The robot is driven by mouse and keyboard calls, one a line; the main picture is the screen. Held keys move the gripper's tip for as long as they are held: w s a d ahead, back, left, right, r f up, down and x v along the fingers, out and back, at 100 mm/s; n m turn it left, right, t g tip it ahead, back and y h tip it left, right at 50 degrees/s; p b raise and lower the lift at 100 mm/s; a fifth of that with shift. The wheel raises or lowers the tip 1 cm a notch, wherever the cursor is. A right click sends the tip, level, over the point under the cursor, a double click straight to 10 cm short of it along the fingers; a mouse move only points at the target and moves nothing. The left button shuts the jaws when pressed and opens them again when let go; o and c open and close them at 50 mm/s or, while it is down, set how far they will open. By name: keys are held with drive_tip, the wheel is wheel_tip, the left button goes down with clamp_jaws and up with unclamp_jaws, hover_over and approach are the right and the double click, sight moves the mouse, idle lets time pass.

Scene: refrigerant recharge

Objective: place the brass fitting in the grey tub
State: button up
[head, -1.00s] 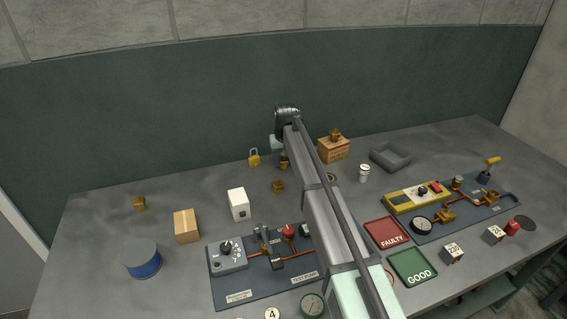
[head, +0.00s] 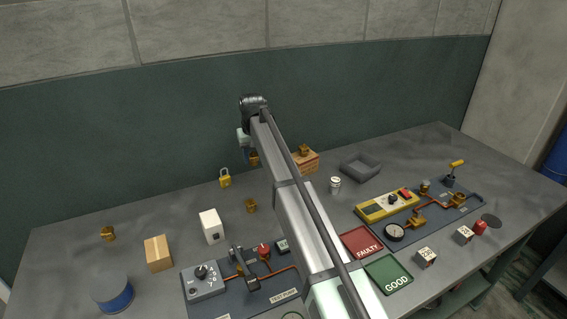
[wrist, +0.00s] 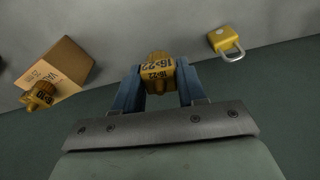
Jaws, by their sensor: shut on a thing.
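My gripper (wrist: 160,88) is shut on a brass fitting (wrist: 157,70) with dark printed marks, one blue finger on each side. In the head view the held fitting (head: 254,158) shows beside my arm near the back of the bench, partly hidden. The grey tub (head: 361,168) sits on the bench at the back, right of my arm, and looks empty. Other brass fittings are in view: one (head: 108,234) at the far left, one (head: 250,205) left of my arm, and one on the cardboard box, also in the wrist view (wrist: 40,95).
The cardboard box (head: 307,163) and a small white canister (head: 335,185) stand between my arm and the tub. A yellow padlock (head: 225,178) is left of my gripper. Red FAULTY (head: 362,243) and green GOOD (head: 387,273) trays lie in front. The bench behind the tub is clear.

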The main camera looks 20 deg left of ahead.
wheel_tip(320, 180, up, 6)
drive_tip(key=shift+r, duration=0.1)
drive_tip(key=shift+w+d, duration=0.5)
drive_tip(key=w+d, duration=1.2)
drive_tip(key=d, duration=0.3)
drive_tip(key=n, duration=0.1)
hover_over(361, 163)
drive_tip(key=s, duration=0.6)
drive_tip(key=shift+f, duration=7.5)
drive_tip(key=shift+f, duration=0.1)
drive_tip(key=o, duration=1.1)
